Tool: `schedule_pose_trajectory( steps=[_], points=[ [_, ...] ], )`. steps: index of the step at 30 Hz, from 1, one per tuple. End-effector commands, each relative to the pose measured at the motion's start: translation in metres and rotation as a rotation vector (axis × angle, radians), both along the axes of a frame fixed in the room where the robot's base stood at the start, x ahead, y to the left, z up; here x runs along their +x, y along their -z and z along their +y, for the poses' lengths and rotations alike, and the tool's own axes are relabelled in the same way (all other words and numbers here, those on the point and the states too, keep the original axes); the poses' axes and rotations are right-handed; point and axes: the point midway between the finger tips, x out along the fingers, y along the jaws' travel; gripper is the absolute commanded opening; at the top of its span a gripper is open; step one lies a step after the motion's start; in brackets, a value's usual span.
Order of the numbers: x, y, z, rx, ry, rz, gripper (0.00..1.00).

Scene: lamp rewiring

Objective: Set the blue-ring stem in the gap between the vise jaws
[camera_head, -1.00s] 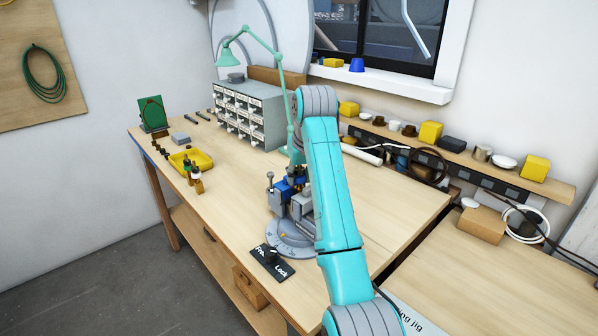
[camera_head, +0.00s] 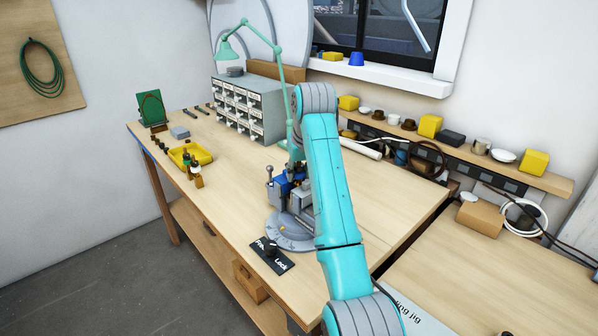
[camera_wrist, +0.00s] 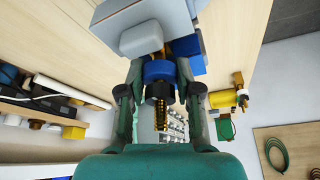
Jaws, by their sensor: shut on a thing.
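The blue-ring stem (camera_wrist: 158,71) is in my gripper (camera_wrist: 160,78) in the wrist view. It has a blue ring, a dark collar and a brass threaded end pointing towards the camera. My gripper is shut on it, one finger on each side. Beyond the ring, a short brass part lies beside the grey block of the vise (camera_wrist: 142,37), with a blue part to its right. I cannot tell whether the stem's far end is between the jaws.
A black lock panel (camera_head: 272,255) lies before the vise. The green lamp (camera_head: 284,100) and drawer cabinet (camera_head: 250,108) stand behind. A yellow tray (camera_head: 200,154) with small bottles beside it is at left. The bench between the tray and vise is clear.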

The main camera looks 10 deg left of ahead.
Motion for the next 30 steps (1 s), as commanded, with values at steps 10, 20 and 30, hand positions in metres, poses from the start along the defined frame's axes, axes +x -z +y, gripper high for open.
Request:
schedule_pose_trajectory(
  steps=[10,20,30],
  points=[
    [0.0002,0.0024,0.0001,0.001,0.0,-0.002,0.0],
    [0.0002,0.0038,0.0001,0.0,0.0,-0.001,0.63],
    [0.0002,-0.0037,0.0001,0.0,0.0,0.0,0.63]
  ],
)
